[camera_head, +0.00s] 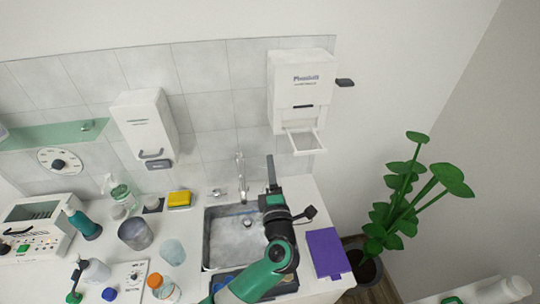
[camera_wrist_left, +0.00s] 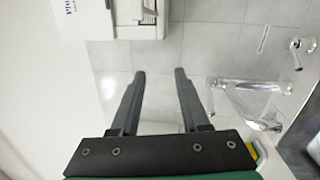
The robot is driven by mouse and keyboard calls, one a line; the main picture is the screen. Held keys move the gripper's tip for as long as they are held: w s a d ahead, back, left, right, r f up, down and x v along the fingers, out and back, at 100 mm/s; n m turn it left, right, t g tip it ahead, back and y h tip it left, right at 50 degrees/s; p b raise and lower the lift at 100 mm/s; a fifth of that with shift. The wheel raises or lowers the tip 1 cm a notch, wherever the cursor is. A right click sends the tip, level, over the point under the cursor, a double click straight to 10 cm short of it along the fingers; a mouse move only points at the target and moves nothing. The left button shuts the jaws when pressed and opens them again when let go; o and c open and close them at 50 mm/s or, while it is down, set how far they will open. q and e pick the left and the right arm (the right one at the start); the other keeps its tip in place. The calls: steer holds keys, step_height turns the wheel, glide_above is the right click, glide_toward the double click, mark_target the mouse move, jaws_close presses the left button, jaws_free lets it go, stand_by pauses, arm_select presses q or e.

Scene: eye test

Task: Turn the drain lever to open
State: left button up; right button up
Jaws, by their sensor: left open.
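My left gripper (camera_head: 270,163) is open and empty, fingers pointing up over the right rim of the sink (camera_head: 207,240). Both its fingers show apart in the left wrist view (camera_wrist_left: 160,73), nothing between them. A metal tap (camera_head: 240,172) stands behind the sink, also in the left wrist view (camera_wrist_left: 243,85). A small metal lever (camera_wrist_left: 301,46) with a round base is at the right of the left wrist view, clear of the fingers. A second metal fitting (camera_head: 218,192) is left of the tap. I cannot tell surely which is the drain lever. My right gripper is not in view.
A white dispenser (camera_head: 300,85) hangs on the wall above. A yellow sponge (camera_head: 179,198) and several bottles and cups crowd the counter left of the sink.

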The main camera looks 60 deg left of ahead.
arm_select(q)
steer(key=shift+d+r+t+p, duration=0.2)
steer(key=shift+r+t+p, duration=0.1)
steer(key=shift+r, duration=1.5)
